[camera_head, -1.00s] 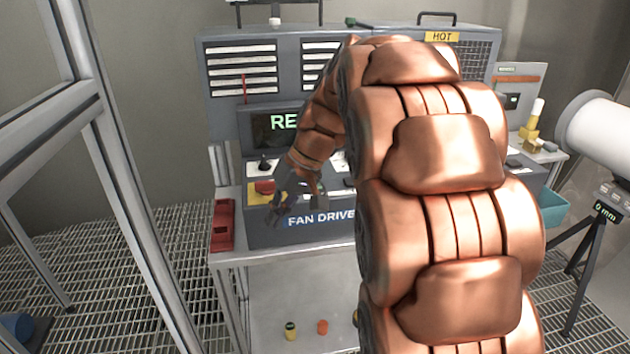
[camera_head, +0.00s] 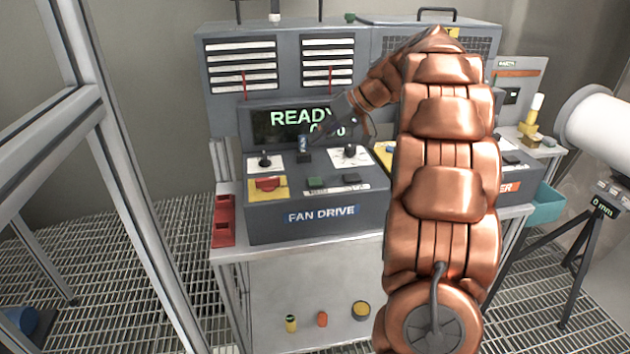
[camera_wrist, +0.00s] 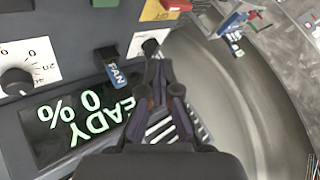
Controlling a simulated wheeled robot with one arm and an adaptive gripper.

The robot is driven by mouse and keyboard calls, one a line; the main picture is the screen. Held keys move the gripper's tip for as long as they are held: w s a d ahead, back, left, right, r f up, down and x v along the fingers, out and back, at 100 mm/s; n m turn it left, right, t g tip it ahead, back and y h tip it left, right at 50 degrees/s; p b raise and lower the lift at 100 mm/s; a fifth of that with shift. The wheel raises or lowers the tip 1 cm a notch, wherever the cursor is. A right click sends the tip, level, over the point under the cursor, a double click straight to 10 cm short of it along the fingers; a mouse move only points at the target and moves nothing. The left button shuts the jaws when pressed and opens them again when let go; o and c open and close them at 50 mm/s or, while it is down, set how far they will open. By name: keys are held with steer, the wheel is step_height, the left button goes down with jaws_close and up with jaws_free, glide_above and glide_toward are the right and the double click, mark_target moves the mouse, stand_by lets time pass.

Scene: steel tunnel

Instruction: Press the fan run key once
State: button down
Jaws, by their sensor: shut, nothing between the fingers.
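The fan drive console (camera_head: 262,222) stands on the bench, its display (camera_head: 262,130) reading "READY" and a 0 % figure. A green key (camera_head: 316,182) and a black key (camera_head: 351,179) sit on its front; their small labels are unreadable. The green key also shows at the wrist view's top edge (camera_wrist: 105,3). A blue tag marked "FAN" (camera_wrist: 116,76) stands upright on a black base; it also shows in the head view (camera_head: 303,144). My gripper (camera_head: 314,139) is shut and empty, above the console before the display, beside the blue tag. It also shows in the wrist view (camera_wrist: 158,68).
A red knob on a yellow plate (camera_head: 267,184), a black lever (camera_head: 264,162) and a dial (camera_wrist: 16,82) crowd around the keys. A red object (camera_head: 224,222) lies at the bench's left end. A metal frame (camera_head: 110,160) rises at left; a tripod (camera_head: 570,258) stands at right.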

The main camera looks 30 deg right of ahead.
steer(key=b, duration=0.3)
glide_above(317, 181)
step_height(317, 181, down, 7)
steer(key=shift+f, duration=0.1)
steer(key=shift+d+f+b, duration=0.1)
steer(key=shift+f+b, duration=0.55)
steer(key=shift+f, duration=0.2)
steer(key=shift+f, duration=0.1)
stand_by(0.9)
steer(key=shift+f+b, duration=0.3)
steer(key=shift+b, duration=0.35)
steer(key=shift+f+b, duration=0.45)
steer(key=shift+b, duration=0.1)
stand_by(0.7)
steer(key=shift+r, duration=0.9)
